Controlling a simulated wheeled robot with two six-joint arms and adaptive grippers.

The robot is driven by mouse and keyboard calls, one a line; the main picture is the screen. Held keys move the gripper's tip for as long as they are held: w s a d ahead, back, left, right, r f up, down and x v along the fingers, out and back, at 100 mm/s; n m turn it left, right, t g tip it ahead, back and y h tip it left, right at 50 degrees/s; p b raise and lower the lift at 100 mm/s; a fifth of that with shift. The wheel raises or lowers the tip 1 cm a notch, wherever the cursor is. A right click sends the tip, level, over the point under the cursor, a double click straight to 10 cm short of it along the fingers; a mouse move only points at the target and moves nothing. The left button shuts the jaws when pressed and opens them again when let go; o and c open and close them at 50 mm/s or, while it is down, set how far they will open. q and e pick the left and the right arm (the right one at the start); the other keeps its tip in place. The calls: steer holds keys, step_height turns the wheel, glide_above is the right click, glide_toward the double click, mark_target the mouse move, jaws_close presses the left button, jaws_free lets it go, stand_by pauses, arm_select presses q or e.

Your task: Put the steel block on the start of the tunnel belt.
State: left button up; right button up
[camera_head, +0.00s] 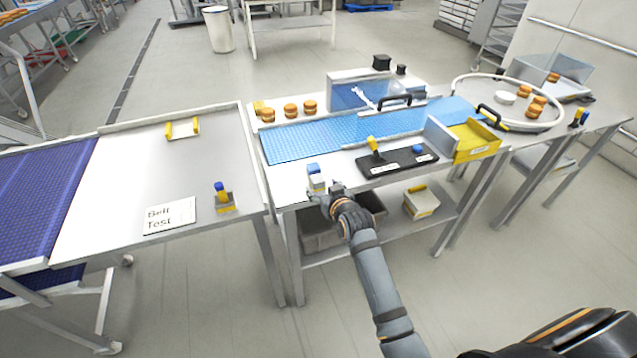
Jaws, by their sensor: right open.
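A small pale block with a blue top (314,178) stands on the front edge of the middle table, left of the black control panel. It may be the steel block; I cannot read its label. My right gripper (324,194) is open just in front of it, close to its lower part, and hides some of it. I cannot tell whether they touch. The light-blue tunnel belt (292,145) runs behind, through a grey-framed tunnel (356,92). Its left end is bare. My left gripper is not in view.
Filled rounds (291,111) sit behind the belt. The control panel (397,162) and a yellow bin (474,141) are to the right.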

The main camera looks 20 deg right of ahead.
mark_target(319, 181)
steer(key=shift+d+p+x, duration=0.1)
steer(key=shift+p+x, duration=0.2)
steer(key=shift+x, duration=1.1)
steer(key=shift+d+p+x, duration=0.15)
steer(key=shift+p+x, duration=0.15)
steer(key=shift+x, duration=1.05)
steer(key=shift+s+a+r, duration=0.1)
steer(key=shift+s, duration=0.05)
steer(key=shift+c, duration=1.3)
jaws_close()
